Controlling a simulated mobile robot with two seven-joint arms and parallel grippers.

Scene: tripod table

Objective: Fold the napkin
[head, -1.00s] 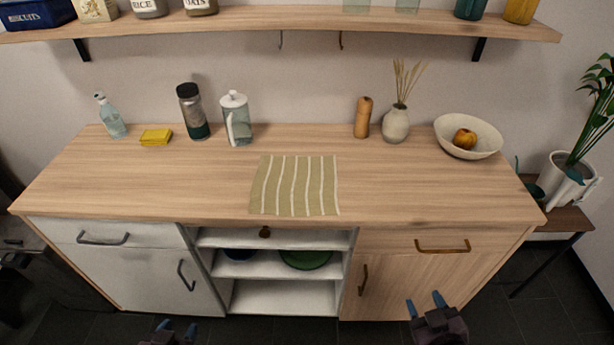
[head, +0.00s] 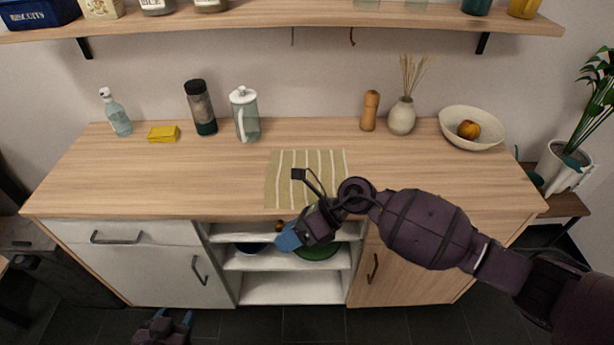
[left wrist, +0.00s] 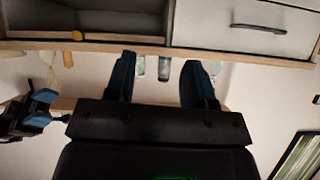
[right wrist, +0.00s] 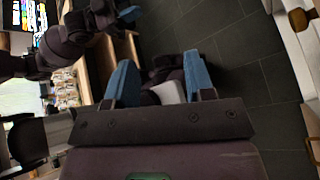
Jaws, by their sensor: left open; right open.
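The green napkin with pale stripes (head: 283,172) lies flat and spread on the wooden counter, near its front edge. My right arm covers its lower right part in the head view. My right gripper (head: 284,240) is in front of the counter edge, just below the napkin in the picture, open and empty. It also shows open in the right wrist view (right wrist: 163,82). My left gripper (head: 172,322) is low at the bottom of the head view, away from the napkin. Its fingers are apart and empty in the left wrist view (left wrist: 157,78).
A spray bottle (head: 116,112), yellow sponge (head: 163,134), dark jar (head: 201,108) and glass pitcher (head: 245,114) stand at the back left. A pepper mill (head: 369,111), vase (head: 402,117) and bowl (head: 471,128) stand at the back right. The counter around the napkin is clear.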

